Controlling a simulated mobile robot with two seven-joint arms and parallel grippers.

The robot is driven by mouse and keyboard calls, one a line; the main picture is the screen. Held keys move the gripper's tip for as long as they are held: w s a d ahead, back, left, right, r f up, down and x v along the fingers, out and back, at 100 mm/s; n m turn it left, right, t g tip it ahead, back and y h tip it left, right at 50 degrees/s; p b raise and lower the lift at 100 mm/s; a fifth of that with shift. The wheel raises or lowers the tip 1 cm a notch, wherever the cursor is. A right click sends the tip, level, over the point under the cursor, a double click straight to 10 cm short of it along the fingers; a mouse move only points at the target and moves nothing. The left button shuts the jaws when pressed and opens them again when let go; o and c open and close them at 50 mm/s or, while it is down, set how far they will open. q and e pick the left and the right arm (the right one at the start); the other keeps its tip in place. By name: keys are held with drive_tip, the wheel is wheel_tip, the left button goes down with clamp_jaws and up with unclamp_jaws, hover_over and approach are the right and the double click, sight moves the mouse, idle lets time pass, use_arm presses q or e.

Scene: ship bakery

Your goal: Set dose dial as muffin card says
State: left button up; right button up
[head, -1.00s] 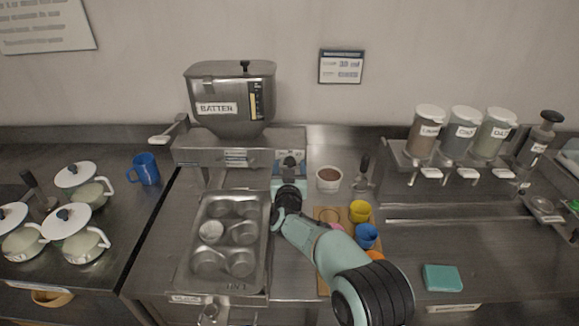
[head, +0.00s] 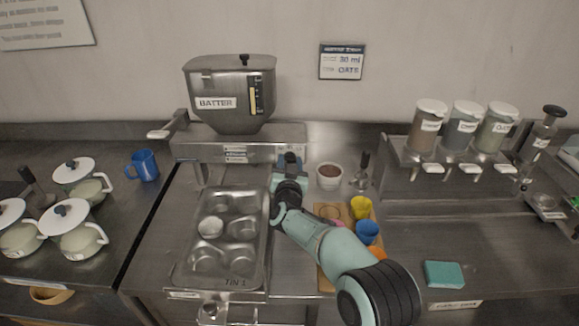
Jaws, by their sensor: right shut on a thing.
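The muffin card (head: 342,61) hangs on the wall at the upper middle and reads "30 ml" and "OATS". The steel batter hopper (head: 228,92) stands on its dispenser base (head: 238,145). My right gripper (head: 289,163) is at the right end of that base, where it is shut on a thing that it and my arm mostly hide. I take this to be the dose dial, but its setting cannot be read. A muffin tin (head: 222,273) lies below the dispenser, with pale batter in one cup. My left gripper is not in view.
A brown-filled bowl (head: 329,184) and a board with a yellow cup (head: 361,207) and a blue cup (head: 367,232) stand beside my right arm. White-lidded pots (head: 73,229) and a blue mug (head: 145,165) are left. Topping dispensers (head: 464,128) and a teal sponge (head: 444,273) are right.

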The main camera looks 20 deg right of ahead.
drive_tip(key=m+b, duration=0.2)
drive_tip(key=m, duration=0.2)
drive_tip(key=shift+f, duration=0.1)
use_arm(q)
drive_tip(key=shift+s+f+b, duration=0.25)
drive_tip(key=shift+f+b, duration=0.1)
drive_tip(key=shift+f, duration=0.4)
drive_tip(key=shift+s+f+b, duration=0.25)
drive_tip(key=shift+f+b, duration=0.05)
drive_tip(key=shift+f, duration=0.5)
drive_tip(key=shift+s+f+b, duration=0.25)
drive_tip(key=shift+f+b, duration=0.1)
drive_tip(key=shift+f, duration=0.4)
use_arm(e)
drive_tip(key=shift+m, duration=1.5)
drive_tip(key=o, duration=1.1)
drive_tip(key=shift+c, duration=0.2)
use_arm(q)
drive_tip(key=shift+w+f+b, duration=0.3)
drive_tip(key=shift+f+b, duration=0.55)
drive_tip(key=shift+b, duration=0.25)
use_arm(e)
drive_tip(key=v, duration=1.3)
drive_tip(key=shift+s+r, duration=0.2)
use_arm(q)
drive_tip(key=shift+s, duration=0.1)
use_arm(e)
drive_tip(key=shift+f, duration=0.1)
